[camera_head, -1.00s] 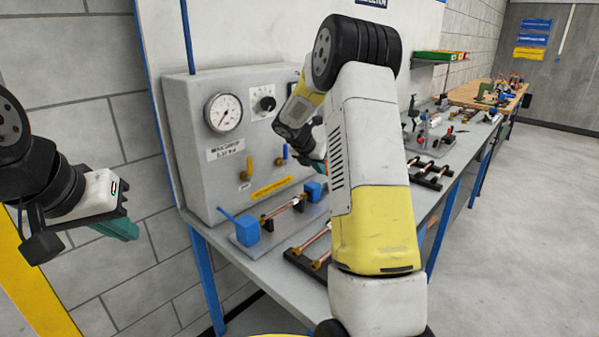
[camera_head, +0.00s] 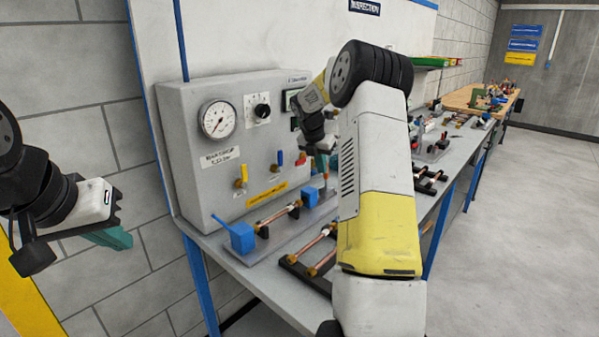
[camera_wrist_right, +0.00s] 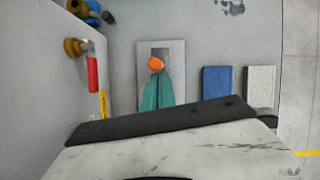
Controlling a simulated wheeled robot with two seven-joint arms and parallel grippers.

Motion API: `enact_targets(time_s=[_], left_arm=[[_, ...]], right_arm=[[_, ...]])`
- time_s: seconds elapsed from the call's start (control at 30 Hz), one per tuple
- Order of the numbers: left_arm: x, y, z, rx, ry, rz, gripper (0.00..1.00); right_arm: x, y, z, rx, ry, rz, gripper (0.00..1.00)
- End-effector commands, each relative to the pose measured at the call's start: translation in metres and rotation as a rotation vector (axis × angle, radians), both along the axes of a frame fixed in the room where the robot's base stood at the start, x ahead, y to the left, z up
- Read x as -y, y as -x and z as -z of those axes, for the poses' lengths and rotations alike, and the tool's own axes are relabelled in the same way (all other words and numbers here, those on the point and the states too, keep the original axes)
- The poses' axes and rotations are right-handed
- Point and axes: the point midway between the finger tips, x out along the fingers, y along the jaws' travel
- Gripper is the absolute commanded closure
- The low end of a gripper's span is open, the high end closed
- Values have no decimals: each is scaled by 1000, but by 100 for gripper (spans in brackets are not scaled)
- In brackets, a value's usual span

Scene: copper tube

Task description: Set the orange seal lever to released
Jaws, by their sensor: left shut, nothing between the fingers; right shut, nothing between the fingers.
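In the right wrist view the orange seal lever (camera_wrist_right: 156,64) shows as a round orange knob over a grey plate (camera_wrist_right: 175,50) with a dark slot. The teal fingertips of my right gripper (camera_wrist_right: 160,80) are together at the knob's near side; whether they touch it I cannot tell. In the head view my right gripper (camera_head: 322,163) points down at the right end of the grey panel box, partly behind my own arm. The lever is not clear there. My left gripper (camera_head: 112,238) is shut and empty at the left, away from the bench.
A red valve handle (camera_wrist_right: 92,74) juts from the panel box (camera_head: 200,165) beside the lever. A blue block (camera_wrist_right: 217,82) and a white block (camera_wrist_right: 260,86) lie right of the plate. A copper tube (camera_head: 275,218) sits in a fixture between blue clamps on the bench.

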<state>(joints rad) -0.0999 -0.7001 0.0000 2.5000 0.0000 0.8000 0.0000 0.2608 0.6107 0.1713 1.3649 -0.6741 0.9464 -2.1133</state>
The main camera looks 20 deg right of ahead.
Motion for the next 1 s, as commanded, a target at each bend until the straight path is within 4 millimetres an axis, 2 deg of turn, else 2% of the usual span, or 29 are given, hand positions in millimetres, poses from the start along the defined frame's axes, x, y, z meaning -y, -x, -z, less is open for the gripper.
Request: enact_targets(time_s=[0.33, 0.6, 1.0], left_arm=[[0, 0, 0, 0, 0, 0, 100], [0, 0, 0, 0, 0, 0, 100], [0, 0, 0, 0, 0, 0, 100]], right_arm=[[33, -21, -7, 1, 3, -2, 100], [58, -35, -3, 0, 4, -2, 100], [80, -47, 6, -1, 5, -3, 100]])
